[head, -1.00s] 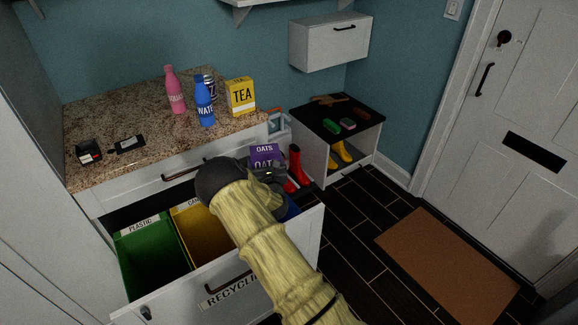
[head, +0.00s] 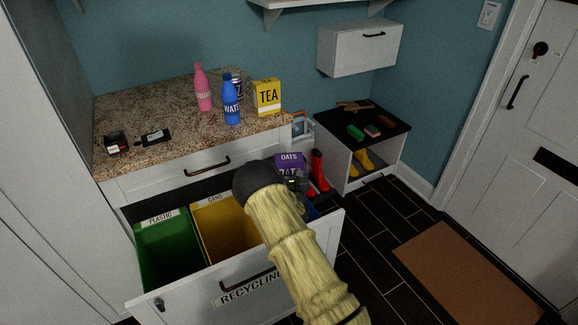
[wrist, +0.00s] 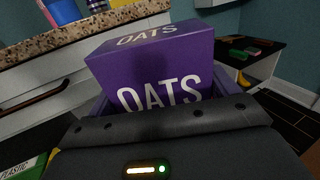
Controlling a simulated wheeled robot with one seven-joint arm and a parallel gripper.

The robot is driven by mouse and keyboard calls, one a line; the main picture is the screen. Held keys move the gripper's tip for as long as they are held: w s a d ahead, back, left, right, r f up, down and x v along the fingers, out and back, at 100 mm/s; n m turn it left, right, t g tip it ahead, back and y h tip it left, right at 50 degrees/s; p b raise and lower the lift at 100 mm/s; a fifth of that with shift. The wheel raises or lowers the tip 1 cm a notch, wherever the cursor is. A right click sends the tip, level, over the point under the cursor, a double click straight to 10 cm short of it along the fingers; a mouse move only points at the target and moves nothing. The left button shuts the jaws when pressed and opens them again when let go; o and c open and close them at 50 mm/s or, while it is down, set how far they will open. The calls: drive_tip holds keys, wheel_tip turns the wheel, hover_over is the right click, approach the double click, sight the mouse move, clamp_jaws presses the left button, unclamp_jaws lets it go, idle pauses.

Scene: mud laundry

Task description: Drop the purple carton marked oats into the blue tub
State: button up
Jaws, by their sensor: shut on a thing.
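The purple carton marked oats (head: 289,163) is upright in my gripper (head: 292,184), which is shut on it. In the wrist view the carton (wrist: 155,65) stands up beyond the dark gripper body (wrist: 175,135), its lower part hidden. The blue tub (head: 312,212) shows only as a small patch in the right end of the open recycling drawer, mostly hidden by my arm. The carton is over or near that end; I cannot tell how far it is above the tub.
The drawer (head: 322,240) also holds a green plastic tub (head: 165,240) and a yellow cans tub (head: 222,225). The counter (head: 165,125) bears bottles, a can and a yellow tea box (head: 267,97). Red boots (head: 318,170) and a shoe bench (head: 335,165) stand to the right.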

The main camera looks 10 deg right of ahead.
drive_tip(key=shift+f, duration=1.05)
drive_tip(key=o, duration=0.8)
drive_tip(key=shift+s, duration=0.1)
drive_tip(key=s+a+b, duration=0.1)
drive_tip(key=s, duration=1.6)
drive_tip(key=shift+a+b, duration=0.25)
drive_tip(key=shift+b, duration=0.1)
